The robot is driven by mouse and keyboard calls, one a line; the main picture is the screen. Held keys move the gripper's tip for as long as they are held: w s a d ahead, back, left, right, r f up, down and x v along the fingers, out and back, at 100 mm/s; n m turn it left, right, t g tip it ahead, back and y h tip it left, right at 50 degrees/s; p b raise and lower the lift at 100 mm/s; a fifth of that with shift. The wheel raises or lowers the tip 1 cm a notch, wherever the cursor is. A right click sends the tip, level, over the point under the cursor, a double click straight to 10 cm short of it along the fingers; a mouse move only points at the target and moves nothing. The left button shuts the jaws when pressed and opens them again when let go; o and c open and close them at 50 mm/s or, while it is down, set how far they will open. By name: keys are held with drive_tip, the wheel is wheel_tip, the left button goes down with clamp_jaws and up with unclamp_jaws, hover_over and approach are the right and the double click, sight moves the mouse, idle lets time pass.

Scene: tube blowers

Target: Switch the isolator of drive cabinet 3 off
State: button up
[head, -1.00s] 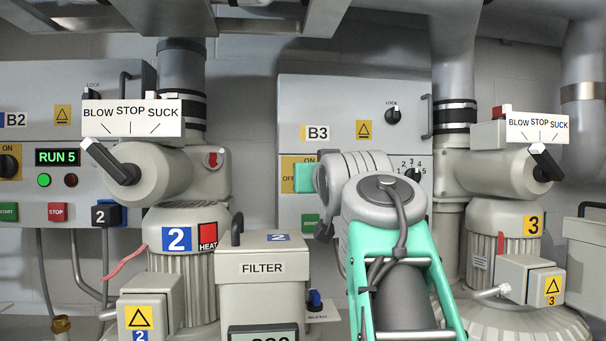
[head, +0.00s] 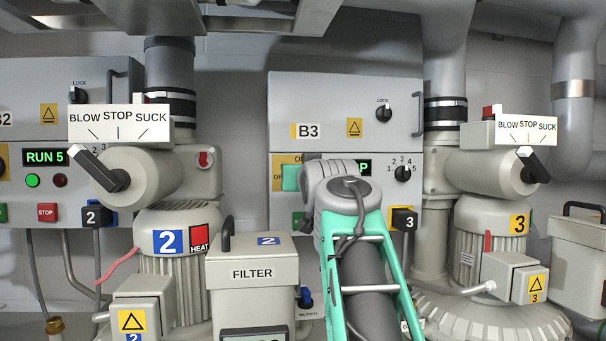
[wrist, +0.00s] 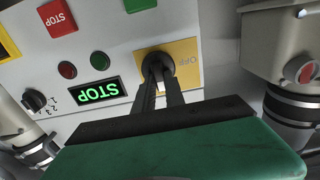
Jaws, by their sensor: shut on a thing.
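Drive cabinet 3 (head: 345,95), marked B3, stands at the centre of the head view, behind my arm. Its isolator sits on a yellow plate (head: 280,160), mostly covered by my teal gripper body (head: 290,178). In the wrist view, turned nearly upside down, my two dark gripper fingers (wrist: 159,84) are closed on the dark isolator knob (wrist: 157,62). The yellow plate with OFF (wrist: 185,68) shows beside it. The knob's exact pointing is hard to tell between the fingers. The cabinet's green display (wrist: 99,91) reads STOP.
A selector dial (head: 403,173) and a plug marked 3 (head: 404,222) sit right of my arm. The filter box (head: 250,270) stands low on the left, close to my arm. Blower 3 (head: 495,225) stands at right, blower 2 (head: 185,240) at left.

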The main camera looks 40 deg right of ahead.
clamp_jaws()
drive_tip(key=shift+f+n, duration=0.1)
drive_tip(key=shift+n, duration=0.3)
drive_tip(key=n+b, duration=0.2)
drive_tip(key=n, duration=0.3)
drive_tip(key=n+b, duration=0.2)
drive_tip(key=n, duration=0.4)
drive_tip(key=a+f+n+b, duration=0.1)
drive_tip(key=n+b, duration=0.1)
drive_tip(key=n, duration=0.4)
drive_tip(key=shift+w+b, duration=0.3)
idle(0.5)
